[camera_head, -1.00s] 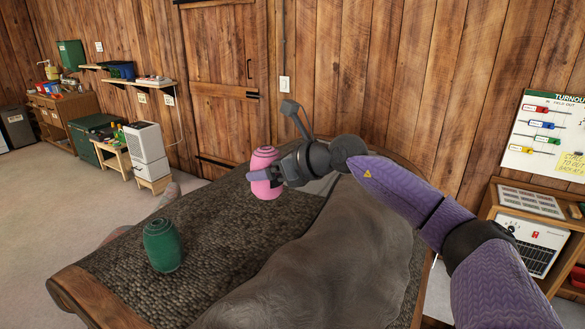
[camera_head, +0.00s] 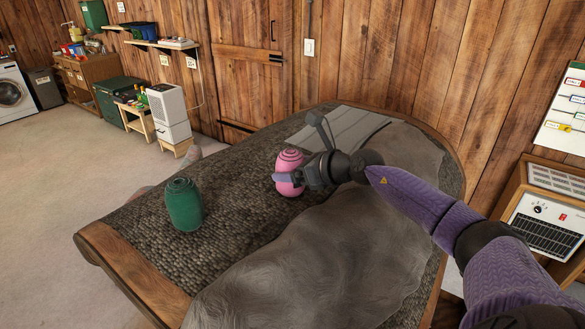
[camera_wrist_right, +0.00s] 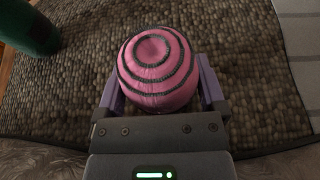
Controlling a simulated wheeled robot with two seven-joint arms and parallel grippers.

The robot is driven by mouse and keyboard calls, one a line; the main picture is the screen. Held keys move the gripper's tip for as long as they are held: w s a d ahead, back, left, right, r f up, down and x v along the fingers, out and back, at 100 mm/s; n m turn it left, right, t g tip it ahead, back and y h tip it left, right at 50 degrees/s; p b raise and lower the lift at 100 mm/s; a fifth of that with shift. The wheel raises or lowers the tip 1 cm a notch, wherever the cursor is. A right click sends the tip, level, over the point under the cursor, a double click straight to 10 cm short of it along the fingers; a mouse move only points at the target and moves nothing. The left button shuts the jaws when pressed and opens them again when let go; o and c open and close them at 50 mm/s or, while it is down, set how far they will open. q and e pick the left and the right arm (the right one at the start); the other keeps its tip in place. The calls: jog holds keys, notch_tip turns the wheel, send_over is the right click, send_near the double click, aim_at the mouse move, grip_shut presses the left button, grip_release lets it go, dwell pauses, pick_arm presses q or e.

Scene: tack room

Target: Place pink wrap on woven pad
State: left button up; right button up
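The pink wrap (camera_head: 289,163) is a rounded roll with dark spiral rings on top. It is upright between the fingers of my right gripper (camera_head: 288,178), one finger on each side. In the right wrist view the wrap (camera_wrist_right: 157,70) fills the space between the purple fingers. The dark, pebbly woven pad (camera_head: 240,213) covers much of the table and lies below the wrap; it also shows in the wrist view (camera_wrist_right: 75,95). I cannot tell whether the wrap's underside touches it. My left gripper is not in view.
A green wrap (camera_head: 184,205) stands on the woven pad at the left. A pale grey striped pad (camera_head: 340,128) lies behind the gripper. A crumpled grey cover (camera_head: 320,260) lies along the near right side. Bare woven pad shows between the two wraps.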

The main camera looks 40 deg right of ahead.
jog(key=shift+o, duration=0.6)
jog(key=shift+r, duration=0.25)
jog(key=shift+s+d, duration=0.15)
jog(key=shift+s, duration=0.1)
jog(key=v, duration=0.4)
jog(key=shift+f, duration=0.1)
jog(key=shift+s+d+r, duration=0.15)
jog(key=shift+s+r, duration=0.15)
jog(key=shift+s, duration=0.25)
jog(key=p+v, duration=0.3)
jog(key=v, duration=0.3)
jog(key=shift+r+p, duration=0.15)
jog(key=shift+p, duration=0.25)
